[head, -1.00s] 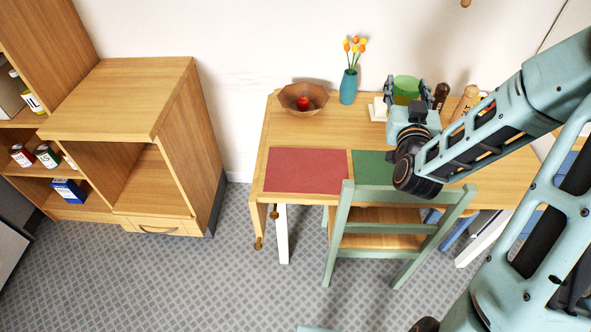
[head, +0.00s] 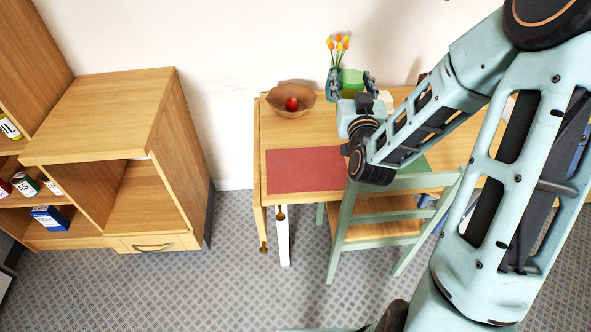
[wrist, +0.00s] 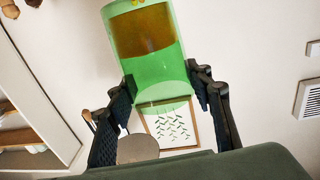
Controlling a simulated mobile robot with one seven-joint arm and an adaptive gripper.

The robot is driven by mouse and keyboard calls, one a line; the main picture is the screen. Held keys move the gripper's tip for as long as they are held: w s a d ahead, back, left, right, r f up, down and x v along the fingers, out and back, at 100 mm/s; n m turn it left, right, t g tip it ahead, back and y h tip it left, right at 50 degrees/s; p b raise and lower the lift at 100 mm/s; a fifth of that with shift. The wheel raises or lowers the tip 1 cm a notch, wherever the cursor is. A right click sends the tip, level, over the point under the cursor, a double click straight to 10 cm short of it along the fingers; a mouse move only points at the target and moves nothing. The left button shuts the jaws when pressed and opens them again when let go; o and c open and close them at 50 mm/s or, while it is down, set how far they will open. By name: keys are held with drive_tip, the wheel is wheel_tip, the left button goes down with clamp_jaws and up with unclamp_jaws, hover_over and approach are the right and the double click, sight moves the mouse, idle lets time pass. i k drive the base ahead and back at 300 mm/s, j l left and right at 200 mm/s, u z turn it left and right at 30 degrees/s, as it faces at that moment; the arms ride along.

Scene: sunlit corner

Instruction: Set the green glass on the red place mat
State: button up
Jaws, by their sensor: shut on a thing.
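The green glass (head: 352,77) is see-through and stands between the two fingers of my gripper (head: 353,84) in the head view. In the wrist view, my gripper (wrist: 160,84) is shut on the glass (wrist: 147,60), with one dark finger on each side. The red place mat (head: 302,169) lies flat at the left front of the wooden table (head: 262,135). In the head view, my gripper and the glass show behind and to the right of the mat. My wrist covers the mat's right edge. I cannot tell how high the glass is.
A brown bowl with a red apple (head: 292,104) stands behind the mat. A vase of orange and yellow tulips (head: 338,46) is partly hidden behind my gripper. A green chair (head: 345,235) stands at the table's front. A wooden cabinet (head: 100,115) is to the left.

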sight(307, 168)
drive_tip(key=j+u, duration=0.1)
drive_tip(key=j, duration=1.35)
drive_tip(key=i+l, duration=0.25)
